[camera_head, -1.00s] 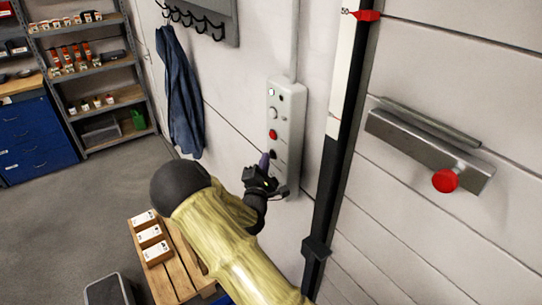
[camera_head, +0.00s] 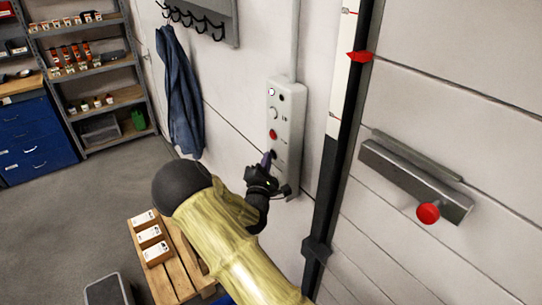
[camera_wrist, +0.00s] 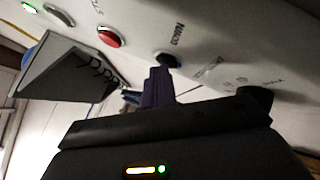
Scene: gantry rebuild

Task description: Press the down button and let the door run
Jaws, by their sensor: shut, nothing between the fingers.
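The control box (camera_head: 289,110) is a pale upright box on the wall, with a column of buttons. In the wrist view, the dark down button (camera_wrist: 168,60) has lettering beside it that appears upside down. My gripper (camera_head: 267,160) is shut, its purple fingertips (camera_wrist: 160,78) at the down button and seemingly touching it. In the head view the gripper hides most of that button. The door (camera_head: 440,120) is the pale panelled surface at right, with a metal bar (camera_head: 412,182) and a red knob (camera_head: 428,213). A red pointer (camera_head: 359,57) sits beside the pale scale strip.
A red button (camera_wrist: 109,37) is close to the down button, and a green light (camera_wrist: 29,7) glows further along the box. A dark vertical rail (camera_head: 325,200) stands right of the box. A wooden pallet with boxes (camera_head: 158,253) lies below my arm. A blue coat (camera_head: 180,95) hangs at left.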

